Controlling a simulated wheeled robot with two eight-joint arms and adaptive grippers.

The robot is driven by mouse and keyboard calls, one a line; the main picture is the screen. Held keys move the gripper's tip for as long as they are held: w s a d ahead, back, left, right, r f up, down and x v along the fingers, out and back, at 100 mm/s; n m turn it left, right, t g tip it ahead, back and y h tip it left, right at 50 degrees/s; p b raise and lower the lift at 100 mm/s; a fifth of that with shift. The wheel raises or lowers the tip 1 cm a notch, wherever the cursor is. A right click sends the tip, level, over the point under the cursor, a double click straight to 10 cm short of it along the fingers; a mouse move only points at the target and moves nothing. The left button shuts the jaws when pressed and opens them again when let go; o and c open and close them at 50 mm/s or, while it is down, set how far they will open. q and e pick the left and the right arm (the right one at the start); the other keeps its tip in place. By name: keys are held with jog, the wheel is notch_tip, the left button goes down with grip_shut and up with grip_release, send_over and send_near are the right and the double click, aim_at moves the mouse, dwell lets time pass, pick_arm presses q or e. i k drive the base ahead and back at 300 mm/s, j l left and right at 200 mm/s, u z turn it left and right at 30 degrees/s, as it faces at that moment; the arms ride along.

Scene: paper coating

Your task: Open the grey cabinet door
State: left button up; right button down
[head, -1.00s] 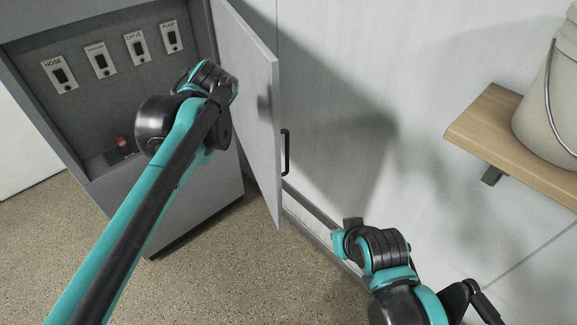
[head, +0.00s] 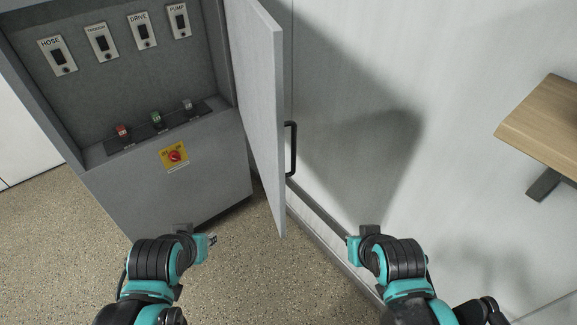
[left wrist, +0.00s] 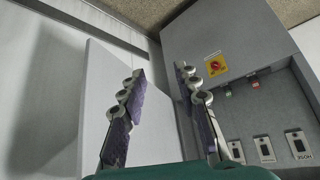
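The grey cabinet (head: 200,175) stands at the left in the head view. Its door (head: 258,95) is swung wide open to the right, with a black handle (head: 291,148) on its outer face. The door also shows at the left in the left wrist view (left wrist: 95,85). My left gripper (head: 212,240) is in front of the cabinet, apart from door and handle. In the left wrist view its fingers (left wrist: 160,75) are spread with nothing between them. My right gripper (head: 352,250) is right of the door, near the wall; its fingers are mostly hidden.
Inside the cabinet are labelled switches (head: 104,42) and several coloured buttons (head: 156,119). A yellow plate with a red knob (head: 174,155) is on its front. A wooden shelf (head: 550,125) juts from the white wall at the right. The speckled floor ahead is clear.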

aim_at(255, 38)
jog(key=j+z, duration=0.2)
jog(key=j, duration=1.5)
